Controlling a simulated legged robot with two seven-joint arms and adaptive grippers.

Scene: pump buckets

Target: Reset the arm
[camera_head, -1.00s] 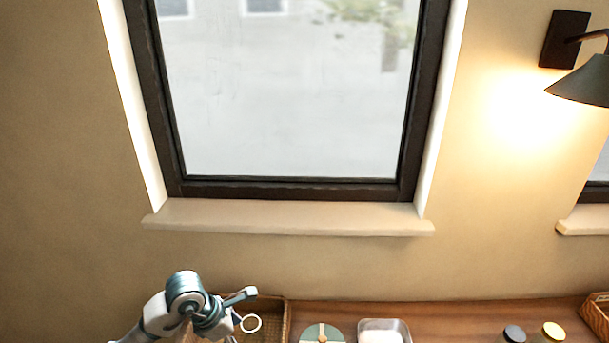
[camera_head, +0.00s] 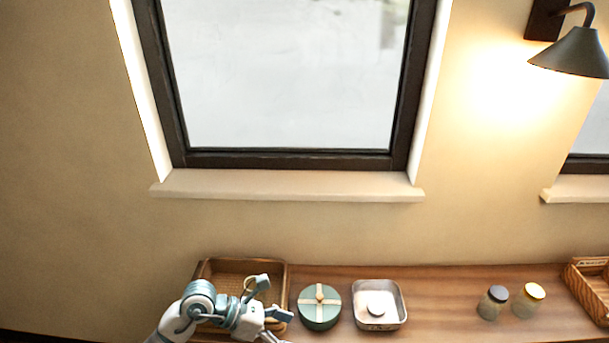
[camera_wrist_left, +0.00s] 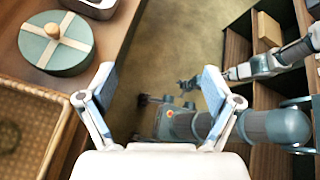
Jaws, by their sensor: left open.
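My left gripper (camera_head: 279,325) is at the bottom left of the head view, in front of the wicker basket's lower right corner. In the left wrist view its two fingers (camera_wrist_left: 158,86) are spread wide with nothing between them. Beyond them are the floor and parts of my own body. My right arm comes in from the right in that view; its small dark end (camera_wrist_left: 188,84) looks like the right gripper, too small to tell its state. It does not show in the head view.
A wooden counter (camera_head: 440,287) bears a wicker basket (camera_head: 240,267), a round green lidded box (camera_head: 319,310), a metal tin (camera_head: 393,300) with a white item, two jars (camera_head: 491,304) (camera_head: 529,303) and a second basket (camera_head: 587,292). A window sill (camera_head: 290,186) and lamp (camera_head: 575,54) are above.

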